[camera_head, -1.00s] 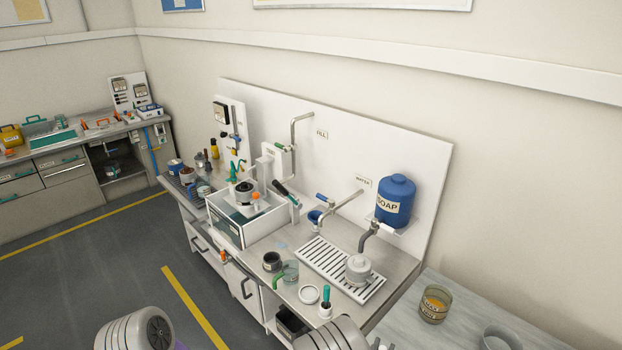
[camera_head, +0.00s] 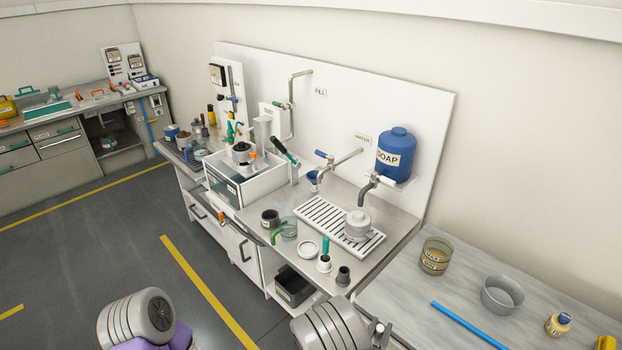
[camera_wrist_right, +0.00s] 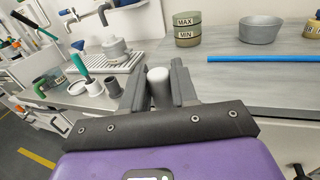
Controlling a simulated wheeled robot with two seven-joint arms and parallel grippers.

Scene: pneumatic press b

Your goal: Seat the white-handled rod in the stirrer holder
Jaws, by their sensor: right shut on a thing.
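My right gripper (camera_head: 379,332) is at the bottom of the head view, in front of the bench edge. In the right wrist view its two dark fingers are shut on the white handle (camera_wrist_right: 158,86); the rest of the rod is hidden. A small dark grey open cup (camera_head: 343,276), which looks like the stirrer holder, stands near the front of the steel counter. It also shows in the right wrist view (camera_wrist_right: 113,88), left of the fingers and apart from the handle. My left gripper is out of view; only part of my left arm shows at the lower left.
A green-handled tool (camera_head: 325,247) stands in a white holder beside the grey cup. A white round dish (camera_head: 309,248), a glass mug (camera_head: 288,228) and a dark pot (camera_head: 270,219) are nearby. A drain rack (camera_head: 325,216) lies behind. A blue rod (camera_head: 467,325) lies on the right table.

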